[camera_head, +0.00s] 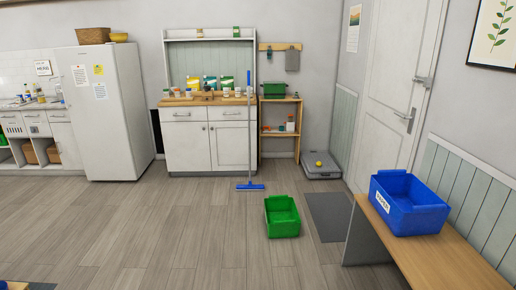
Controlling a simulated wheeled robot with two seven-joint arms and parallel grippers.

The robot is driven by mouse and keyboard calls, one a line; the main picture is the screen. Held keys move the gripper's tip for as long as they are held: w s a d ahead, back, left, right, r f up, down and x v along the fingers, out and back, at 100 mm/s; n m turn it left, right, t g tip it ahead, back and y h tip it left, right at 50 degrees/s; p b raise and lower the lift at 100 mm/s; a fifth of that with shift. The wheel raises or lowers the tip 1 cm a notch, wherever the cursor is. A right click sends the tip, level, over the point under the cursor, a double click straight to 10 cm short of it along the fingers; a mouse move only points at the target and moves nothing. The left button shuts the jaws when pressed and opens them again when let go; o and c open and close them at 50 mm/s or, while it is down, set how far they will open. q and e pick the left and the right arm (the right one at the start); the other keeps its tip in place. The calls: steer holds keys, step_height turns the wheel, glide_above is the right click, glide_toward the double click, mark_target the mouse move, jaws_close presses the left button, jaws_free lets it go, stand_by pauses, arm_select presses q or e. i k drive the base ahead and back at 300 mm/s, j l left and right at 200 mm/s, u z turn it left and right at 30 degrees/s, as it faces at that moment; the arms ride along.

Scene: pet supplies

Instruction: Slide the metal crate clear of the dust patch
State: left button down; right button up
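A low, flat grey box-like thing (318,172) lies on the floor in the far corner, beside the door. It may be the metal crate, but I cannot tell for sure. A small yellow ball (319,164) rests on top of it. I cannot make out a dust patch on the floor; any dust under or behind the grey thing is hidden. Neither of my grippers is in view.
A green bin (282,229) stands on the floor, left of a dark grey mat (330,216). A blue-headed mop (250,187) leans against the white cabinet (188,147). A wooden bench (452,262) holds a blue bin (408,209).

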mark_target(281, 216)
steer(key=i, duration=1.85)
